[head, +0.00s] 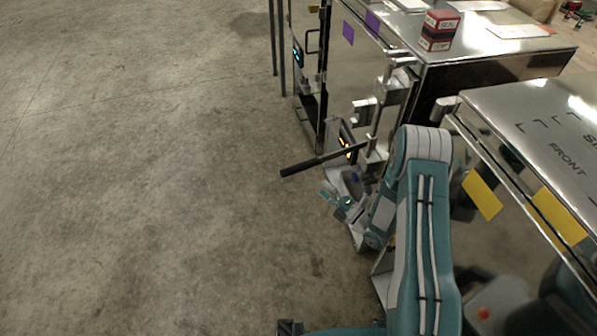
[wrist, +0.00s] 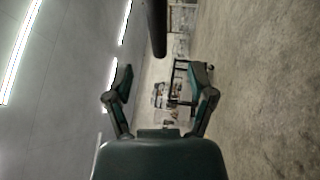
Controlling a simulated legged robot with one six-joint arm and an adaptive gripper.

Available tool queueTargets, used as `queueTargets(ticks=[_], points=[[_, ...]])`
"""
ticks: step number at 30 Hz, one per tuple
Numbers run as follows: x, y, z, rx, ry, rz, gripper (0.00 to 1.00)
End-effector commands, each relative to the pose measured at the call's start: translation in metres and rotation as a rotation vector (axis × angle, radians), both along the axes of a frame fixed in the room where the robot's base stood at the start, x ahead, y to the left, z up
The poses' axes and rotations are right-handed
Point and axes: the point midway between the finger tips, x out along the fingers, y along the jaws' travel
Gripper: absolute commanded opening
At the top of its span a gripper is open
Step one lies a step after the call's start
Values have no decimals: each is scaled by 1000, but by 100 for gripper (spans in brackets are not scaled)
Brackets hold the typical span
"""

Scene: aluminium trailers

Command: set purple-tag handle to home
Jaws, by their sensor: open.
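The trailer with purple tags (head: 348,33) stands at the upper middle of the head view. A handle with a black grip (head: 300,166) sticks out to the left from the upright rod (head: 377,120) at its near corner. The grip lies roughly level. My gripper (head: 338,203) is just below and to the right of the grip, apart from it. In the wrist view, my gripper (wrist: 162,78) is open with nothing between its fingers. The dark end of the handle grip (wrist: 157,32) hangs at the top middle, beyond the fingertips. My arm hides part of the rod's lower fittings.
A nearer trailer with yellow tags (head: 482,195) stands at the right, close beside my arm. A red box (head: 439,30) sits on the purple-tag trailer's top. The concrete floor (head: 140,180) to the left is clear.

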Motion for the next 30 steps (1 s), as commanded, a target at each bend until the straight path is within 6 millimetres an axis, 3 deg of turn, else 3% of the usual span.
queueTargets(ticks=[5,19,30], points=[[6,9,1,4,-10,6,71],[58,69,16,3,-8,4,71],[69,80,19,4,-5,1,71]])
